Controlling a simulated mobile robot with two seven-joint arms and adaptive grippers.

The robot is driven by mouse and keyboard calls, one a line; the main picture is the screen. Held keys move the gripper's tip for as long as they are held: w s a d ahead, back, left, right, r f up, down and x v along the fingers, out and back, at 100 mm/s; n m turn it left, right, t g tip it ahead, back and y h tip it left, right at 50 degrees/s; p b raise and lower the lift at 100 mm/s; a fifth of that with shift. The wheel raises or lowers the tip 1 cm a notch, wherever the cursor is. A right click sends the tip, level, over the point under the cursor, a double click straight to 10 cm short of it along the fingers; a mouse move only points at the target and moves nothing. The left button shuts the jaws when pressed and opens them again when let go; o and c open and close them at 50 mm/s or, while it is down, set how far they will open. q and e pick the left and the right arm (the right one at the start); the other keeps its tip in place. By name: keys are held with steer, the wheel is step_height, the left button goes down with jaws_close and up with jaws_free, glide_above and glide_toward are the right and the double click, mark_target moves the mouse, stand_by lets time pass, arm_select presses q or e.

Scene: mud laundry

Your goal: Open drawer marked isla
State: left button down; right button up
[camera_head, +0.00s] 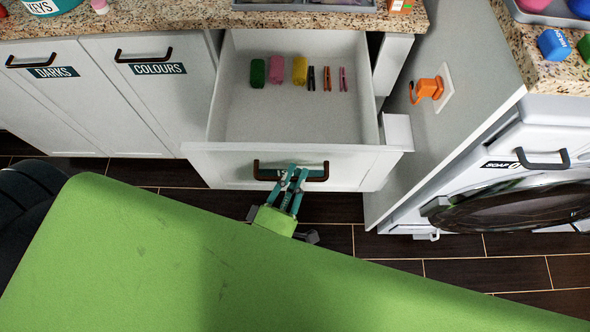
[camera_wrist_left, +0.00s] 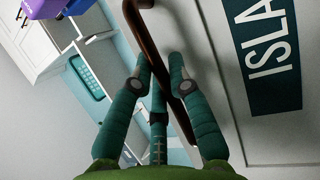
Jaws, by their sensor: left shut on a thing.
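The white drawer (camera_head: 290,120) stands well pulled out below the counter. Its label ISLA (camera_wrist_left: 267,55) shows beside the handle in the left wrist view; in the head view the label is mostly hidden behind the handle and fingers. My left gripper (camera_head: 290,172) is shut on the drawer's dark brown handle (camera_head: 262,176), near its middle. In the left wrist view the teal fingers of my gripper (camera_wrist_left: 158,85) close around the handle (camera_wrist_left: 150,45). Inside the drawer lie green, pink and yellow rolled items (camera_head: 277,70) and several pegs (camera_head: 327,79). My right gripper is not in view.
Cupboards marked DARKS (camera_head: 52,72) and COLOURS (camera_head: 157,69) are shut at the left. A panel with an orange hook (camera_head: 428,88) stands right of the drawer. A washing machine (camera_head: 500,190) stands further right. Dark tiled floor shows below the drawer.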

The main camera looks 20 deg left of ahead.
arm_select(q)
steer(key=c, duration=1.1)
jaws_free()
steer(key=shift+c, duration=0.2)
steer(key=v, duration=1.2)
